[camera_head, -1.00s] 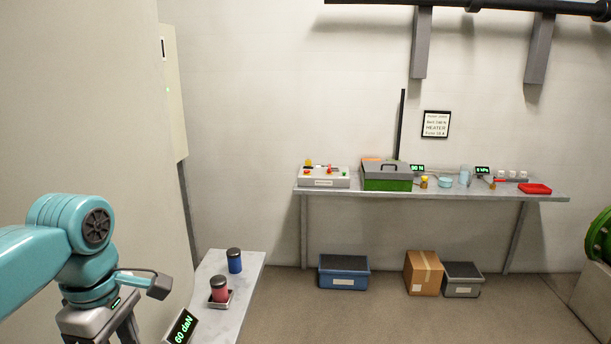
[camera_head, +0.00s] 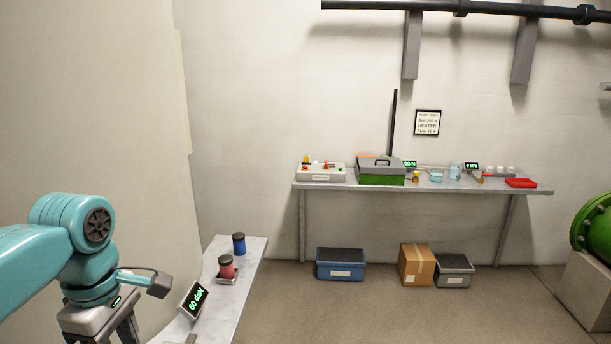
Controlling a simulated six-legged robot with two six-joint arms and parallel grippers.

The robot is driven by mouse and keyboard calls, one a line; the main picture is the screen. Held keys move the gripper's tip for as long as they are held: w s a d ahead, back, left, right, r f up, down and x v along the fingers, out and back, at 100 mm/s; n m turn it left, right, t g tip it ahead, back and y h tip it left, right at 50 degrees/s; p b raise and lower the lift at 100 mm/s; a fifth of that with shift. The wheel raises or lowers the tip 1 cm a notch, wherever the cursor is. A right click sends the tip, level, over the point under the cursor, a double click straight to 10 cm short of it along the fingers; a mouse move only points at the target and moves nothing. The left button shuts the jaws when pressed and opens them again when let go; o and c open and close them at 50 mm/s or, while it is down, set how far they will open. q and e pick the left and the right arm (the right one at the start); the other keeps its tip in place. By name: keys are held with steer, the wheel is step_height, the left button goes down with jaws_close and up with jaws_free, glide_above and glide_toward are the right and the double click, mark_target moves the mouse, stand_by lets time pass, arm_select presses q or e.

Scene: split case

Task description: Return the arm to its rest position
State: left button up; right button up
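My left arm (camera_head: 72,240) comes in from the left, teal and bent downward at its wrist. My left gripper (camera_head: 115,338) hangs at the bottom edge, left of the near table. Its fingertips are cut off by the frame, so I cannot tell whether it is open or shut. My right arm and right gripper are not in view.
A near table (camera_head: 244,262) holds a blue canister (camera_head: 239,244), a red canister (camera_head: 227,268) and a display reading 60 daN (camera_head: 193,300). A far bench (camera_head: 520,190) bears a green case (camera_head: 381,179) and a red tray (camera_head: 521,183). Open floor lies between them.

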arm_select(q)
steer(key=s+d+f+m+g+h, duration=0.1)
steer(key=s+d+f+g, duration=0.1)
steer(key=f, duration=0.8)
steer(key=s+d+f+m+g, duration=0.1)
steer(key=s+d+f+g, duration=0.15)
steer(key=f, duration=0.75)
steer(key=s+d+f+m+g+h, duration=0.1)
steer(key=s+d+f+g, duration=0.1)
steer(key=f, duration=0.8)
steer(key=s+d+f+m+t+h, duration=0.2)
steer(key=s+d+f+m, duration=0.6)
steer(key=s+f, duration=0.55)
steer(key=w+m+t, duration=0.2)
steer(key=w+f+m+t, duration=0.1)
steer(key=w+m+t, duration=0.1)
steer(key=w+t, duration=0.1)
steer(key=shift+w+d+f, duration=0.2)
